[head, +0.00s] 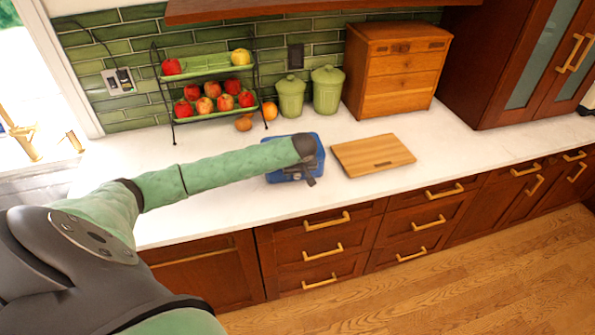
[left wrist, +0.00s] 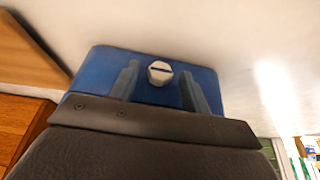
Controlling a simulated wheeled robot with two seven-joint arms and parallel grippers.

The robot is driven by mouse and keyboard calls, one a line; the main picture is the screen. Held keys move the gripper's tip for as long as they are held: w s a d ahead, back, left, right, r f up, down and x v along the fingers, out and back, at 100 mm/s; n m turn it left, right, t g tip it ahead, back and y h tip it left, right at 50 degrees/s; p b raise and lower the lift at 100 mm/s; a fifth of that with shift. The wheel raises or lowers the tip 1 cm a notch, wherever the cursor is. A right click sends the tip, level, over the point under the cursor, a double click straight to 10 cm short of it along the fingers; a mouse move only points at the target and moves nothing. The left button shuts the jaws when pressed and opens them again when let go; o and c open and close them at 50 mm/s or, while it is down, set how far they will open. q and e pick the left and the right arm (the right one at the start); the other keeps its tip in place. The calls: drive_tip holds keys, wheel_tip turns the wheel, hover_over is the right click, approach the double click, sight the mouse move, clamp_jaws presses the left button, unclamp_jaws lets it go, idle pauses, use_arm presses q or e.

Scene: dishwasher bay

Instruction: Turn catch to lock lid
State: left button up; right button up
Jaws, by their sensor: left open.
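A blue box (head: 275,177) sits on the white counter, partly covered by my left arm in the head view. In the left wrist view the blue box (left wrist: 95,68) shows one face with a pale, faceted catch (left wrist: 159,72) that has a dark slot, nearly level in that picture. My left gripper (head: 309,180) is at the box's front side. In the left wrist view its two fingers stand apart, one on each side of the catch, with gaps between them and it. The catch is hidden in the head view. My right gripper is not in view.
A wooden board (head: 373,155) lies just right of the box. Behind stand a two-tier fruit rack (head: 208,65), green canisters (head: 327,90) and a wooden drawer chest (head: 395,70). Bare counter (head: 470,140) lies farther right. Drawers with brass handles are below the edge.

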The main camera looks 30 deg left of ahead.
use_arm(q)
drive_tip(key=shift+f, duration=0.1)
drive_tip(key=c, duration=1)
drive_tip(key=shift+o, duration=0.2)
